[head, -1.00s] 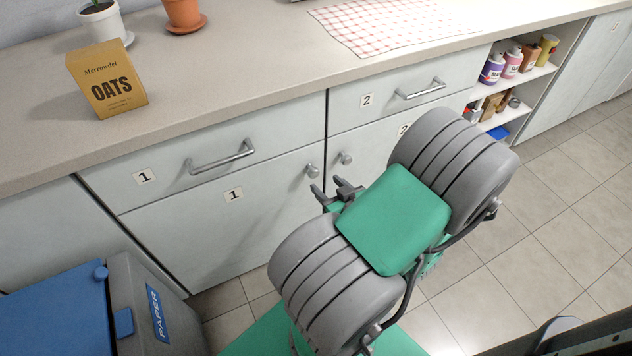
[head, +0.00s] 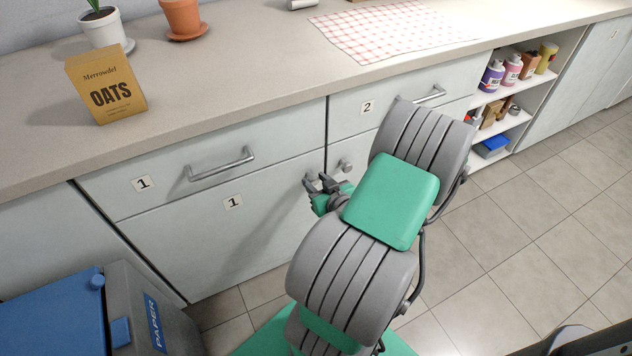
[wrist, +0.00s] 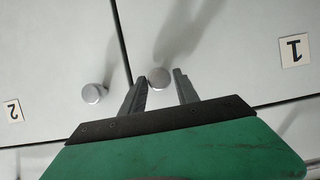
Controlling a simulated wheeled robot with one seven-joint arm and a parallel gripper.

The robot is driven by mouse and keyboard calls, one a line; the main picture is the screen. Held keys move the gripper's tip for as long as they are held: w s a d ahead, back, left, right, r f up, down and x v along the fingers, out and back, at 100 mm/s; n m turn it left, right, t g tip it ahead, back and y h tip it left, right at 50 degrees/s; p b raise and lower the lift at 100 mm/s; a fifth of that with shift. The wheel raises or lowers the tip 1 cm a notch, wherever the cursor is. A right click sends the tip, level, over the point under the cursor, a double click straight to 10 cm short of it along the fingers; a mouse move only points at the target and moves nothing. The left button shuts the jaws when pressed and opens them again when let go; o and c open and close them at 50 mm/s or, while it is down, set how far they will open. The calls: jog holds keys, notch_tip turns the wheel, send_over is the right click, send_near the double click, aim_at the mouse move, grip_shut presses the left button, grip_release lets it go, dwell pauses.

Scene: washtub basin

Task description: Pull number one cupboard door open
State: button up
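The number one cupboard door (head: 235,245) is the pale grey door labelled 1 (head: 233,202), below the number one drawer. It is shut, flush with the front. Its round knob (head: 310,178) is at its upper right corner, and it also shows in the wrist view (wrist: 158,77). My gripper (head: 321,183) is at this knob. In the wrist view my gripper (wrist: 161,84) is open, with the knob between the fingertips or just beyond them. A gap shows between the knob and the right finger. Whether the left finger touches it, I cannot tell.
The number two door's knob (head: 346,165) is close to the right, across the seam. The number one drawer's bar handle (head: 220,163) is above left. A paper bin (head: 150,310) with a blue lid stands at the lower left, near the door's hinge side. Tiled floor is free at the right.

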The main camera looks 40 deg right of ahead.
grip_shut()
dwell(1.0)
